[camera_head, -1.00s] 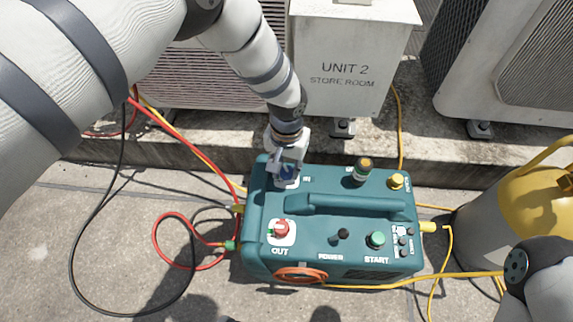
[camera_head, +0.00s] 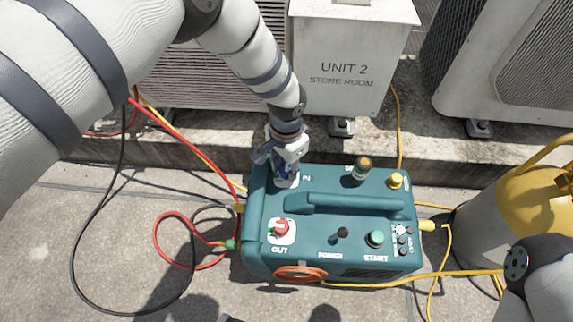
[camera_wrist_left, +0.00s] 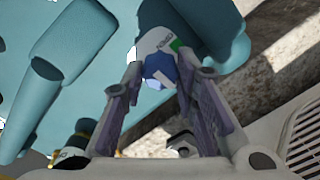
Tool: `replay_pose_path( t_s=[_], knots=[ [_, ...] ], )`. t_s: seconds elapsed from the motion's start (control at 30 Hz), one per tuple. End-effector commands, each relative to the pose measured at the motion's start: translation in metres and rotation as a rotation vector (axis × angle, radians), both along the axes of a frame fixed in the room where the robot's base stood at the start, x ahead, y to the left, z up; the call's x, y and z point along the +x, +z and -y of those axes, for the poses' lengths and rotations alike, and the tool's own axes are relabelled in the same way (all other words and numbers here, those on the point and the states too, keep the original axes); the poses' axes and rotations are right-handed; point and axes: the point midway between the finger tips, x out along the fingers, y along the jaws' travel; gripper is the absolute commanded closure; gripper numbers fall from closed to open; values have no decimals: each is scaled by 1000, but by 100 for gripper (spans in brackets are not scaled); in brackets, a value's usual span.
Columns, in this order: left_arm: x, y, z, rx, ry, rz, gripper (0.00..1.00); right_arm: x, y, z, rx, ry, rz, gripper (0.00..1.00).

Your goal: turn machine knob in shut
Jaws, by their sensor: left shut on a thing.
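The teal machine (camera_head: 262,245) stands on the concrete with its handle on top. My left gripper (camera_head: 284,172) reaches down over the IN corner at the machine's back left and is shut on the blue IN knob. In the left wrist view the blue knob (camera_wrist_left: 158,67) sits between the two fingertips of my left gripper (camera_wrist_left: 160,80). A white plate (camera_wrist_left: 155,42) with an OPEN mark and a green patch shows beside the knob. The gripper hides most of the knob in the head view. My right gripper is out of view.
The red OUT knob (camera_head: 281,229), black POWER knob (camera_head: 343,233) and green START button (camera_head: 376,238) are on the machine's front side. The UNIT 2 box (camera_head: 343,75) stands behind it. Red and black hoses lie left; a yellow-grey cylinder (camera_head: 490,225) stands right.

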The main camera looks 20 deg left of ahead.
Motion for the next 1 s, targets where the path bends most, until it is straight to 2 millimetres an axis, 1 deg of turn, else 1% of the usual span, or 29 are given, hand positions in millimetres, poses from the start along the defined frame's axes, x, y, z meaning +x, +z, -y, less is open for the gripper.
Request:
replay_pose_path(
  t_s=[0.33, 0.37, 0.4, 0.43, 0.47, 0.77, 0.87, 1.0],
  knots=[
    [0, 0, 0, 0, -2, -1, 100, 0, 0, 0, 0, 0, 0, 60],
    [0, 0, 0, 0, -2, -1, 71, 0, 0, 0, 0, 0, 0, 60],
    [0, 0, 0, -1, -2, 0, 62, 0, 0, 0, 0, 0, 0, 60],
    [0, 0, 0, 0, -2, -1, 55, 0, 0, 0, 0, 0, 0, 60],
    [0, 0, 0, -1, -2, 0, 53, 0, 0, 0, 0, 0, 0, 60],
    [0, 3, 0, 0, -1, 1, 53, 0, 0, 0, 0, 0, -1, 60],
    [2, 19, 0, -1, -1, 3, 53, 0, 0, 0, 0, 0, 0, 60],
    [1, 58, 0, -1, -2, 4, 53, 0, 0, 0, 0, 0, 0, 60]
  ],
)
